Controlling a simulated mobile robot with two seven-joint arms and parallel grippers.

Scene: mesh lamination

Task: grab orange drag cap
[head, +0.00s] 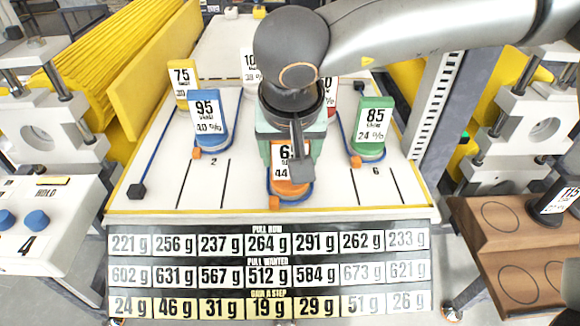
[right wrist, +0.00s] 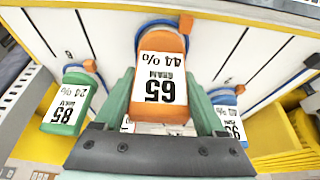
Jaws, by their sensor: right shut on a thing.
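The orange drag cap (head: 280,186), labelled 65 and 44 %, stands on the white sloped board (head: 230,195) near its front middle. My right gripper (head: 291,160) reaches down over it from above and hides part of its label in the head view. In the right wrist view the orange cap (right wrist: 146,108) sits between the two green fingers of the right gripper (right wrist: 160,105), which are shut on it. The cap's blue-rimmed base still appears to be at the board. My left gripper is not in view.
A blue cap (head: 207,118) and a yellow cap (head: 183,85) stand to the left, a green cap (head: 373,125) to the right. White and red-edged caps are partly hidden behind my gripper. A black cap (head: 553,202) rests on the wooden block (head: 490,225). A number panel (head: 268,250) lies in front.

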